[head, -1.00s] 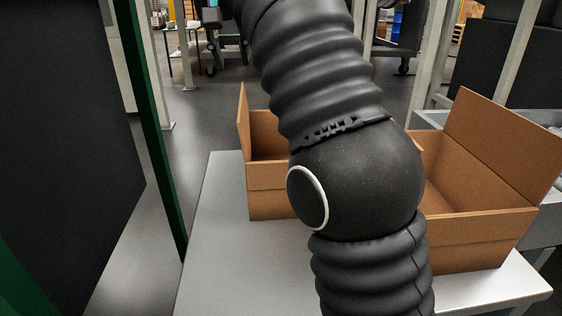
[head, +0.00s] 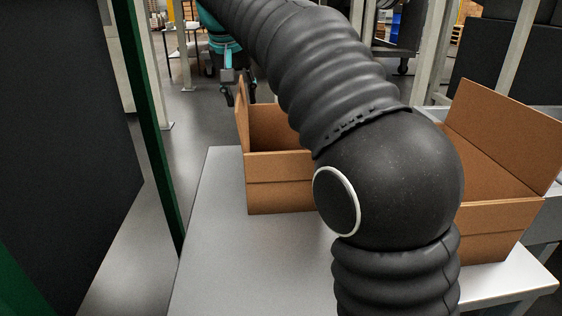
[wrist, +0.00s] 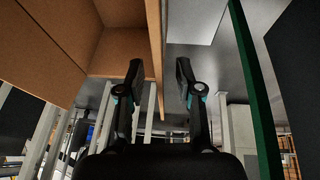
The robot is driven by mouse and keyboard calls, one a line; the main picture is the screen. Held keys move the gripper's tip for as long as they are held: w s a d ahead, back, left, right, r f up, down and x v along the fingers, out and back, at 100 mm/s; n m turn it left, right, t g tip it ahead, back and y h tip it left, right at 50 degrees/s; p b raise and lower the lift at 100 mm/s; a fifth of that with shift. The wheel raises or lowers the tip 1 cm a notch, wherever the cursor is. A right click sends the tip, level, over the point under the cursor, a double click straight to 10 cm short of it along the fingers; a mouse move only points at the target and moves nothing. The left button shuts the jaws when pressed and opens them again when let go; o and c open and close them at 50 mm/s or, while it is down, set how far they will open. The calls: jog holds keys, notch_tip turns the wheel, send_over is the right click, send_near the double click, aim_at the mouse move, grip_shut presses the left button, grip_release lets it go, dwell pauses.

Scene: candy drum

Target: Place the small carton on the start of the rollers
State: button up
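An open brown carton (head: 279,183) stands upright on the grey table, partly hidden behind my black arm. It looks like the smaller of two cartons. My gripper (head: 239,97) is at its far left corner, by the raised left flap. In the wrist view, my gripper (wrist: 159,72) is open, with one finger on each side of a thin cardboard panel (wrist: 155,40). The fingers look apart from the panel. The rollers are not clearly visible; a grey conveyor-like frame (head: 543,232) shows at the right edge.
A larger open carton (head: 490,228) with a tall raised flap stands at the right of the table (head: 225,255). A dark panel with a green post (head: 152,130) is on the left. The table's front left is clear.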

jog(key=shift+x, duration=0.85)
jog(key=shift+f, duration=0.2)
grip_shut()
